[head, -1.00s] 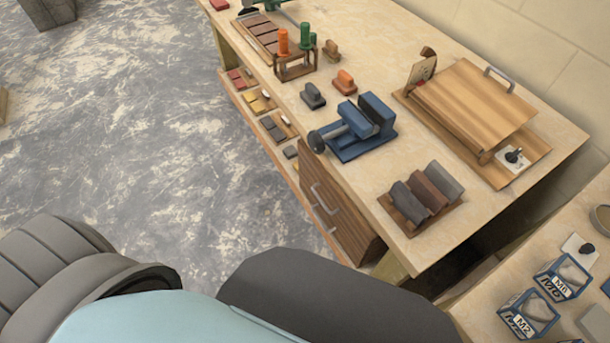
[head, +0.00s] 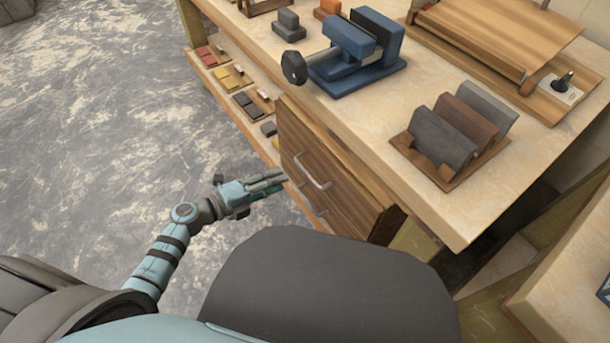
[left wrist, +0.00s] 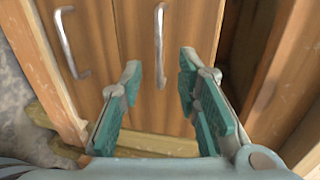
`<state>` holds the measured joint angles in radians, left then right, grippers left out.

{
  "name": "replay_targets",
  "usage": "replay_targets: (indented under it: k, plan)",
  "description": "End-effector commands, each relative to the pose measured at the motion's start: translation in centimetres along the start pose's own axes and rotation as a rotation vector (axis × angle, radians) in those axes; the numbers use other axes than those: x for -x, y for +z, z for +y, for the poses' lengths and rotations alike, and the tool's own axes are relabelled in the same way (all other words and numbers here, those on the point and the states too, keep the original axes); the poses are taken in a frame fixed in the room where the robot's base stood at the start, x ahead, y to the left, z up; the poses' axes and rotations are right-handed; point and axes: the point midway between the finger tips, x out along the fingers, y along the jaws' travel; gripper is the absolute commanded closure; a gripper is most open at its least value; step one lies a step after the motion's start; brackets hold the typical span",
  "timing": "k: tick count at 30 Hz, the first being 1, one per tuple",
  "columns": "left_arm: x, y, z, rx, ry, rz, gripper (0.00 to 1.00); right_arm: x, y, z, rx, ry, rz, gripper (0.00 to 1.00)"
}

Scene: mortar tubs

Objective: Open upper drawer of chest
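The chest of drawers (head: 345,185) stands under the workbench, with brown wooden fronts and metal bar handles. The upper drawer (head: 300,150) looks closed, and its handle (head: 314,172) is on the front. A second handle (head: 308,202) sits below it. My left gripper (head: 284,179) is in front of the chest, its fingers pointing at the fronts. In the left wrist view my left gripper (left wrist: 160,82) is open and empty. One handle (left wrist: 159,45) lies ahead between the fingers, apart from them; another handle (left wrist: 70,42) is to the left. My right gripper is out of view.
The workbench top (head: 350,125) overhangs the chest and carries a blue vise (head: 350,60) and a block rack (head: 445,150). A low shelf (head: 235,100) with small coloured blocks runs beside the chest. The floor (head: 110,130) to the left is clear.

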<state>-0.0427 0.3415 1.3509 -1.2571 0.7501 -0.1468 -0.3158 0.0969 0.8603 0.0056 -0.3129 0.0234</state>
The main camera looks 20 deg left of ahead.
Motion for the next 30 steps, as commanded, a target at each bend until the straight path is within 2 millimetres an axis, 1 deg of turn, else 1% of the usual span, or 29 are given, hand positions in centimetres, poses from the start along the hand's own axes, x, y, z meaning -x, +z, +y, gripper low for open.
replay_targets:
  k: [1, 3, 6, 9, 11, 15, 22, 23, 27, 28, 30]
  plan:
    - [-1.7, 0.0, 0.1, 0.001, -0.006, 0.000, 0.70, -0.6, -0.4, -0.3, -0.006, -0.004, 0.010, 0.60]
    - [-3.9, 0.0, 0.2, 0.003, -0.005, -0.001, 0.70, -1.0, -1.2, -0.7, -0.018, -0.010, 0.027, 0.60]
    - [-6.5, 0.0, 0.3, 0.004, -0.004, -0.001, 0.70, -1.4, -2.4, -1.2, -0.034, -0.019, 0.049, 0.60]
    - [-8.2, 0.0, 0.3, 0.003, -0.002, -0.001, 0.70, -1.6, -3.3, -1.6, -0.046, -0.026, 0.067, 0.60]
    - [-8.9, 0.0, 0.2, 0.005, -0.002, -0.001, 0.70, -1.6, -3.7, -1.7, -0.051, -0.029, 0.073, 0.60]
    - [-9.6, 0.0, 0.1, 0.004, -0.001, -0.001, 0.70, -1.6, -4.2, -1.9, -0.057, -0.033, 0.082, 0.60]
    - [-9.7, 0.0, 0.0, 0.005, 0.000, -0.001, 0.70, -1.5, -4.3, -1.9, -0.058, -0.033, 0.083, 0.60]
    - [-9.7, 0.0, 0.0, 0.005, 0.000, -0.001, 0.73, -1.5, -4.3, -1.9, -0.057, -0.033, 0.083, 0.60]
    - [-9.7, 0.0, 0.1, 0.005, 0.000, -0.001, 0.96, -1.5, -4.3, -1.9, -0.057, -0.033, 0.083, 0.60]
    - [-9.7, 0.0, 0.1, 0.005, 0.000, -0.001, 1.00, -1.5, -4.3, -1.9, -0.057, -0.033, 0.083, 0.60]
    - [-9.7, 0.0, 0.1, 0.005, 0.000, -0.002, 1.00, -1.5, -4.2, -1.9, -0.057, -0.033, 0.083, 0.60]
